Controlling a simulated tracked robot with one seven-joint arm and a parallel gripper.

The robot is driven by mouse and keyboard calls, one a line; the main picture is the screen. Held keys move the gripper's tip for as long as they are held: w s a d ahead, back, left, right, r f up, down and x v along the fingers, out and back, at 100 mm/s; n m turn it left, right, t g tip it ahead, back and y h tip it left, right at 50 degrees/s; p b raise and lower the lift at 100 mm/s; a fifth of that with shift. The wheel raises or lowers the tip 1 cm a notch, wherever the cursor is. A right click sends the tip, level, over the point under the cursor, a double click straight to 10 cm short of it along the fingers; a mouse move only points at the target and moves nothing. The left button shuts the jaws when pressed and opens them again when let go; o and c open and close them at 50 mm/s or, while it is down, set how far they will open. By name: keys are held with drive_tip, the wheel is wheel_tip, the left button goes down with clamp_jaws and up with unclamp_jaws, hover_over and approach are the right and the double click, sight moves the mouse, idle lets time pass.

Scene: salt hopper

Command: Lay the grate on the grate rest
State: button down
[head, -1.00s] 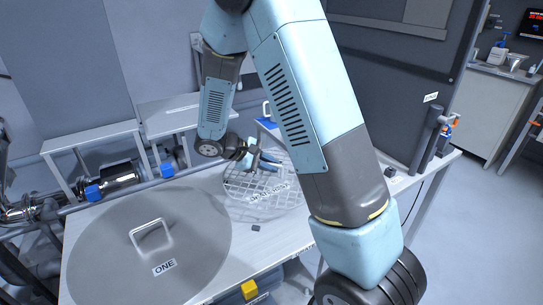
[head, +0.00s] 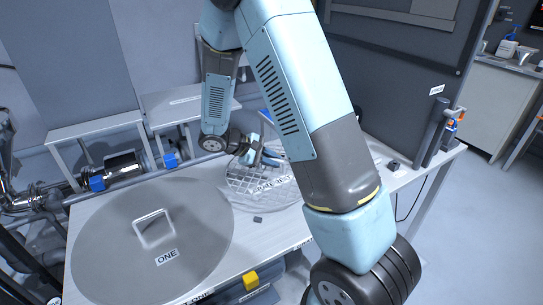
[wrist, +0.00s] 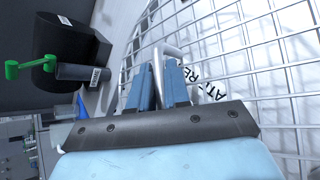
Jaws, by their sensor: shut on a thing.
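The grate (head: 240,194) is a round wire mesh right of the big grey lid in the head view. It also fills the right of the wrist view (wrist: 285,60). My gripper (head: 262,155) is at its far side, shut on the grate's pale handle loop (wrist: 168,58), which shows between the blue fingers (wrist: 160,84) in the wrist view. The grate rest's label (head: 273,184) shows through the mesh, so the grate is over the rest. I cannot tell whether it touches. My arm hides the grate's right side in the head view.
The grey lid (head: 110,250) marked ONE, with a square handle, covers the bench's left. A small dark block (head: 258,219) lies near the grate's front edge. A yellow block (head: 251,279) is at the bench front.

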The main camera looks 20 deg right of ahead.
sight(272, 170)
drive_tip(key=shift+f, duration=2.25)
drive_tip(key=shift+f, duration=0.3)
drive_tip(key=c, duration=1)
unclamp_jaws()
drive_tip(key=shift+a, duration=0.1)
